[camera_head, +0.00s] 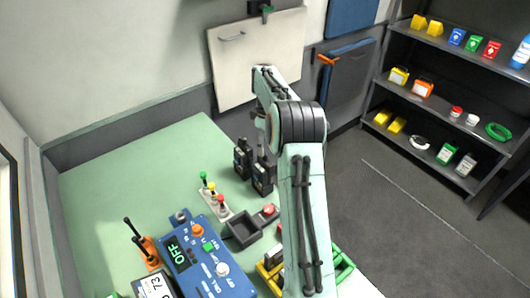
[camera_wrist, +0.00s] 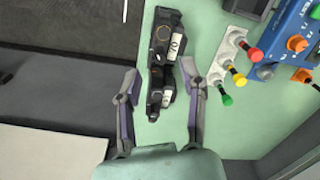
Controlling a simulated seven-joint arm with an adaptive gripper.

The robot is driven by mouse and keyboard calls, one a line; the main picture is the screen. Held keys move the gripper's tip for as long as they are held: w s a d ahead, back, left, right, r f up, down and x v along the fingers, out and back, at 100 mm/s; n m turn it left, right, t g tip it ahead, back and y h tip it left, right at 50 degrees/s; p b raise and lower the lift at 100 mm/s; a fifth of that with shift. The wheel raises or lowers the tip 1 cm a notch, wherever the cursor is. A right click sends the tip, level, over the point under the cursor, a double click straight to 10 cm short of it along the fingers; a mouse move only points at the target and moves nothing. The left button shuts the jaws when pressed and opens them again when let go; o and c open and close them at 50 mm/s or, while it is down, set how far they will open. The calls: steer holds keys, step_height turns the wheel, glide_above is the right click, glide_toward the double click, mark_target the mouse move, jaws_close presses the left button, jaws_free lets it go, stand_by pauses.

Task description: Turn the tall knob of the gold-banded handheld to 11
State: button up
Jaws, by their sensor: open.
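Two black handhelds stand close together on the green bench: one at the back left (camera_head: 242,158) and one at the front right (camera_head: 263,178) in the head view. In the wrist view they show from above as an upper one (camera_wrist: 163,28) and a lower one (camera_wrist: 157,80), each with a white label. A thin gold arc shows on the upper one. The gold band and the tall knob are too small to make out surely. My gripper (camera_wrist: 160,68) is open, its fingers on either side of the lower handheld in the picture, apparently above it; I see no contact.
A dark open tray (camera_head: 241,231) and a blue control box reading OFF (camera_head: 195,255) are nearer the front. Shelves (camera_head: 440,95) stand at the right. The bench's back left is clear.

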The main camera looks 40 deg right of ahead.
mark_target(265, 157)
steer(key=shift+f, duration=1.85)
jaws_close()
steer(key=shift+m, duration=0.3)
steer(key=m, duration=0.4)
steer(key=shift+m, duration=0.3)
steer(key=m, duration=0.5)
steer(key=shift+m, duration=0.4)
